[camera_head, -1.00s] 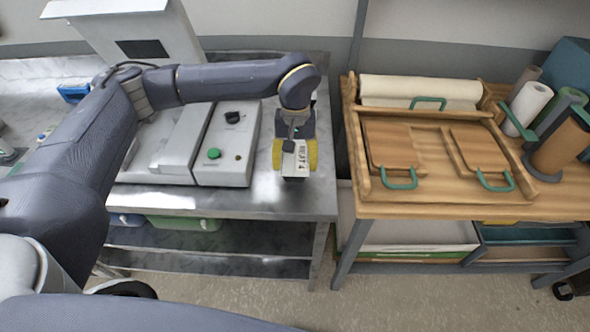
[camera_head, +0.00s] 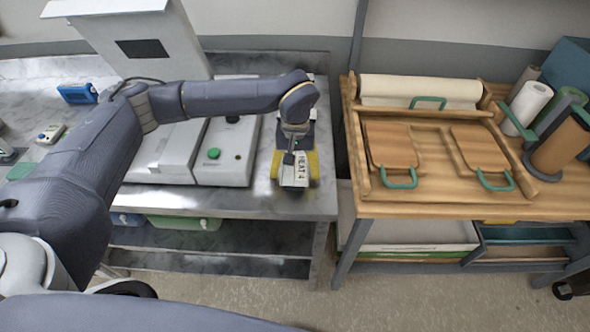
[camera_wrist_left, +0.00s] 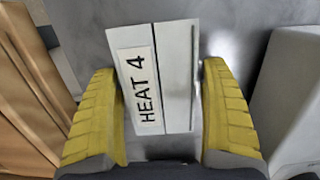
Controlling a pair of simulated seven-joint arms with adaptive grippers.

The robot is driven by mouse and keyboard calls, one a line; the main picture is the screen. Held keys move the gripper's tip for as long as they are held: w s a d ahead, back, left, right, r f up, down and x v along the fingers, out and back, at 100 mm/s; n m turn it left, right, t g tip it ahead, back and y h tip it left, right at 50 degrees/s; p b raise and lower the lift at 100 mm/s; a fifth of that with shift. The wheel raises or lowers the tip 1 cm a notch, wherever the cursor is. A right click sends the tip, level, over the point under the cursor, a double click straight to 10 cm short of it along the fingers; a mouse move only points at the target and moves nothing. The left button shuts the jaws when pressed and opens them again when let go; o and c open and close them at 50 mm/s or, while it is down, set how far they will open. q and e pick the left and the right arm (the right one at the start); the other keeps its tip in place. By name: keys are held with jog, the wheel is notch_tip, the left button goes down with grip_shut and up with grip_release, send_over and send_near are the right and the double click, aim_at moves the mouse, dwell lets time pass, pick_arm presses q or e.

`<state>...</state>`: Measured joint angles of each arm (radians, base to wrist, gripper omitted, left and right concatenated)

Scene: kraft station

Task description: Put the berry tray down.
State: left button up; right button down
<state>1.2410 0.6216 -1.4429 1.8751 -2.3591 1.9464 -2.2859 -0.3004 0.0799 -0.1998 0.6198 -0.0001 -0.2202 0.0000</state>
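A white box with a "HEAT 4" label (camera_head: 295,172) is between the yellow fingers of my left gripper (camera_head: 295,166), low over the front right part of the metal table. It is the only tray-like thing at the gripper; no berries show. In the left wrist view the box (camera_wrist_left: 183,75) lies between the fingertips (camera_wrist_left: 162,100), close to the left finger, with a thin strip of grey beside the right one. I cannot tell whether the fingers press on it, or whether its underside touches the table. My right gripper is not in view.
A grey-white machine (camera_head: 225,150) with a green button stands just left of the gripper. The metal table (camera_head: 245,200) has bare room at its front. A gap separates it from the wooden bench (camera_head: 440,205) at right. A blue device (camera_head: 77,93) sits at back left.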

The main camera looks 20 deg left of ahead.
pick_arm(q)
jog(key=shift+o, duration=0.4)
notch_tip(320, 180, up, 12)
jog(key=w, duration=0.1)
jog(key=shift+w+a, duration=0.15)
jog(key=shift+w, duration=0.05)
jog(key=shift+r, duration=0.1)
dwell(0.5)
